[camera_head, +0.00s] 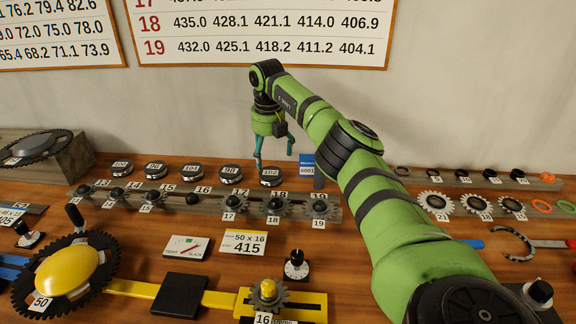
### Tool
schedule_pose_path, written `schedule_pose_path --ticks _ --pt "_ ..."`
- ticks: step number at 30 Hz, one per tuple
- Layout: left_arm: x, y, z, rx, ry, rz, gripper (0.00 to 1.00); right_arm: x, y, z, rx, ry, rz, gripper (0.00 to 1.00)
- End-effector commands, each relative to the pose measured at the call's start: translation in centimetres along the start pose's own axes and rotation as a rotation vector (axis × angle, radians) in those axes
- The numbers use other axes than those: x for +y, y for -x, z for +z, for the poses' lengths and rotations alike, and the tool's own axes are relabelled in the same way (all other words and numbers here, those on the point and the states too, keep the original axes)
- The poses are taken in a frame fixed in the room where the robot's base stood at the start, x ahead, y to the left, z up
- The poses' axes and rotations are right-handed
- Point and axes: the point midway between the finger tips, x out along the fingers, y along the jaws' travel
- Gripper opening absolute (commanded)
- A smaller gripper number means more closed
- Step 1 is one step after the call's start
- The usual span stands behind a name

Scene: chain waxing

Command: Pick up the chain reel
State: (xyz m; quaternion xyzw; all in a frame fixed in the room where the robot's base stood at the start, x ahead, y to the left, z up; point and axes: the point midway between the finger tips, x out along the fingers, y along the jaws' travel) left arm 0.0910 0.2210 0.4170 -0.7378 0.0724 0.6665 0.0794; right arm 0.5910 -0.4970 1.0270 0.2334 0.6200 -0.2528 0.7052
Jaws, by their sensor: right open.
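Several round black reels with number labels stand in a row at the back of the wooden table. The rightmost reel (271,183), labelled 102, has a silvery rim. The one beside it on the left (230,181) looks alike. My right gripper (274,160) hangs pointing down above the 102 reel, its teal fingers spread apart with nothing between them. The left fingertip is just above the reel's back left edge; whether it touches cannot be told. My left gripper is out of view.
A blue block (319,181) labelled 6001 stands right of the 102 reel. A rail (196,205) with small sprockets runs in front of the reels. A large chainring with a yellow hub (68,272) and a yellow bar (220,301) are nearer. My right arm crosses the right side.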

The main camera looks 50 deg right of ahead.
Motion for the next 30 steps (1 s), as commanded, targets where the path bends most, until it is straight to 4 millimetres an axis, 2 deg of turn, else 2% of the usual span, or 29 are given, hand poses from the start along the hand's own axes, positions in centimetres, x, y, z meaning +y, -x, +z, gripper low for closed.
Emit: schedule_pose_path --ticks 3,8,14,18,26,27,29,30 --pt "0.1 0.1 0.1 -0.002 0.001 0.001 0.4 -0.8 -0.4 0.0 0.007 0.005 -0.015 0.93" --pt "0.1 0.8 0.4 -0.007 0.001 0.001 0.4 -0.8 -2.0 0.0 0.008 0.006 -0.016 0.93" --pt "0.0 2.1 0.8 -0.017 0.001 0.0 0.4 -0.3 -4.8 -0.1 0.009 0.004 -0.015 0.93" --pt "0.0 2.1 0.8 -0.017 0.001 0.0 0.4 -0.3 -6.5 -0.1 0.007 0.004 -0.013 0.93" --pt "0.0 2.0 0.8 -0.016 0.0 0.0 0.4 -0.4 -7.0 -0.1 0.004 0.004 -0.013 0.93" --pt "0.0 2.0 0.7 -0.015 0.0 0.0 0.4 -0.4 -7.0 -0.1 0.004 0.004 -0.013 0.89" --pt "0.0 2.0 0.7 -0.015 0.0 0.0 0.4 -0.4 -7.0 -0.1 0.004 0.004 -0.013 0.65" --pt "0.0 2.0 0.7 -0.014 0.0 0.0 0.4 -0.4 -7.0 -0.1 0.004 0.004 -0.013 0.49"
